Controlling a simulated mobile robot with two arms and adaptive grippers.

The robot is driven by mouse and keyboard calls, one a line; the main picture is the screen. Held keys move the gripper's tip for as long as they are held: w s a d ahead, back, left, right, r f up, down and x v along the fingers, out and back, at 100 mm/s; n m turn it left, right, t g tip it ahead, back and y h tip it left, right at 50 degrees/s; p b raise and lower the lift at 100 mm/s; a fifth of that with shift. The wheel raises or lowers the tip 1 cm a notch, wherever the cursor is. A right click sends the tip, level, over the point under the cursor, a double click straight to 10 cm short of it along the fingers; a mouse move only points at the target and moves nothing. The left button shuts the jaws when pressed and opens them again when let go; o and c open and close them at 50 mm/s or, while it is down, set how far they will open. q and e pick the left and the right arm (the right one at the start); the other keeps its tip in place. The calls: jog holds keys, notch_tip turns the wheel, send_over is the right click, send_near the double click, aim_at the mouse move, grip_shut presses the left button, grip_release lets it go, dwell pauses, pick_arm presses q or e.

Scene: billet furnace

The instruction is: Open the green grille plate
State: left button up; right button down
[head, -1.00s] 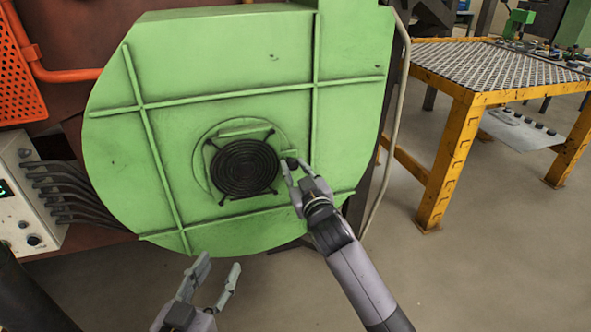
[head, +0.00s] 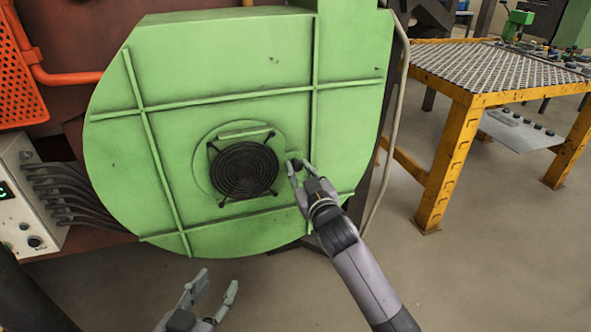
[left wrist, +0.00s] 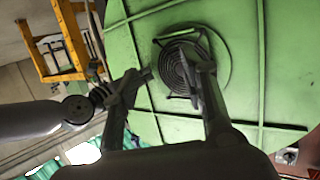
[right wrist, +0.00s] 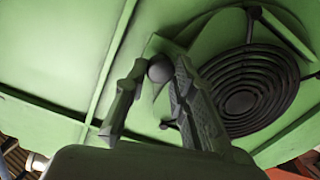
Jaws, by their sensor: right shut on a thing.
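The green grille plate (head: 203,168) is a round panel on the front of the large green housing. A round black grille (head: 246,170) of concentric rings is fixed on it. At its right edge is a small round knob (right wrist: 160,68), seen between the fingers in the right wrist view. My right gripper (head: 300,168) is shut on this knob, and its fingers partly hide it in the head view. My left gripper (head: 217,286) is open and empty, below the housing and apart from it. The grille also shows behind its fingers in the left wrist view (left wrist: 180,68).
The green housing (head: 345,90) with raised ribs surrounds the plate. A grey control box (head: 22,200) with several cables stands at the left. A yellow table (head: 455,150) with a mesh top stands at the right. The floor in between is clear.

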pick_arm(q)
jog(key=s+a+f+g+y+p, duration=0.1)
jog(key=s+a+f+g+p, duration=0.1)
jog(key=s+f+g, duration=0.3)
jog(key=s+a+f+g+y+p, duration=0.2)
jog(key=s+f+g, duration=0.3)
jog(key=s, duration=0.6)
jog(key=shift+a+n+g+p, duration=0.3)
jog(key=shift+a+g+p, duration=0.2)
jog(key=shift+a+p, duration=0.3)
pick_arm(e)
jog(key=w+d, duration=0.2)
jog(key=d, duration=0.5)
jog(key=w+d, duration=0.2)
jog(key=d, duration=0.5)
jog(key=shift+w+d, duration=0.25)
jog(key=shift+w, duration=0.1)
pick_arm(q)
jog(key=shift+a, duration=0.1)
pick_arm(e)
jog(key=c, duration=1.3)
grip_release()
jog(key=shift+c, duration=0.2)
